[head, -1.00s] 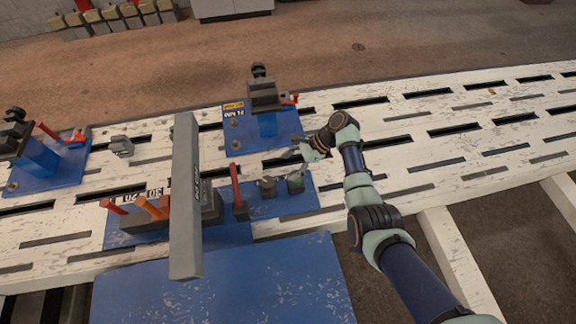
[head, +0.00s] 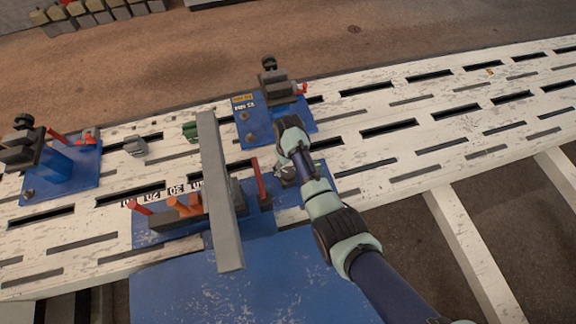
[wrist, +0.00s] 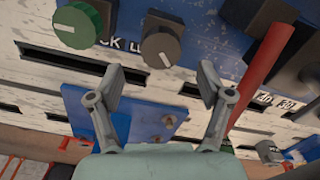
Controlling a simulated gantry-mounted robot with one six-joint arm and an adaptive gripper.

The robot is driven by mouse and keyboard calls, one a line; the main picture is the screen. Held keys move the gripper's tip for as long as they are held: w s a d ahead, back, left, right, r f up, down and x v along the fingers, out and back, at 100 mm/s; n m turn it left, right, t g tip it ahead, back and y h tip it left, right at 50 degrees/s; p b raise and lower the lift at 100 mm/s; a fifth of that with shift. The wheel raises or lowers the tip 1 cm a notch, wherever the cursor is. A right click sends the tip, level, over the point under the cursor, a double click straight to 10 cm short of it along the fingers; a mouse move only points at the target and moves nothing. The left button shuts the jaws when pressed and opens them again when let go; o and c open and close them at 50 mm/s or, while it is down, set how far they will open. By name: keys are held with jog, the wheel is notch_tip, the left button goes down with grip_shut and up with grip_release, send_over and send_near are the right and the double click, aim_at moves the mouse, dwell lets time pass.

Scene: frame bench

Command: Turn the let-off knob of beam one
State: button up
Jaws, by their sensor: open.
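In the wrist view a grey knob (wrist: 160,47) with a pale pointer line sits on a blue plate, in front of the gap between my fingers. A round green knob (wrist: 82,27) with a pale line is to its left. Partly cut-off lettering shows beside them; I cannot tell which knob belongs to beam one. My gripper (wrist: 158,76) is open and empty, with its fingers apart and no visible contact with either knob. In the head view my gripper (head: 289,176) is over the right part of the front blue plate, and my arm hides much of the knob area.
A red lever (wrist: 262,72) stands close to the right finger in the wrist view; it also shows in the head view (head: 258,178). A long grey bar (head: 218,195) rises left of my gripper. Blue stations with clamps stand behind and left. The slotted white bench is clear at right.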

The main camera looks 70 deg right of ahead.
aim_at(288, 173)
notch_tip(288, 173, down, 5)
jog(key=shift+f+b, duration=0.1)
jog(key=shift+b, duration=1.15)
jog(key=c, duration=1.2)
jog(key=shift+o, duration=0.2)
jog(key=shift+n+p, duration=0.95)
jog(key=shift+n, duration=0.55)
jog(key=shift+n+p, duration=0.55)
jog(key=shift+n, duration=1.65)
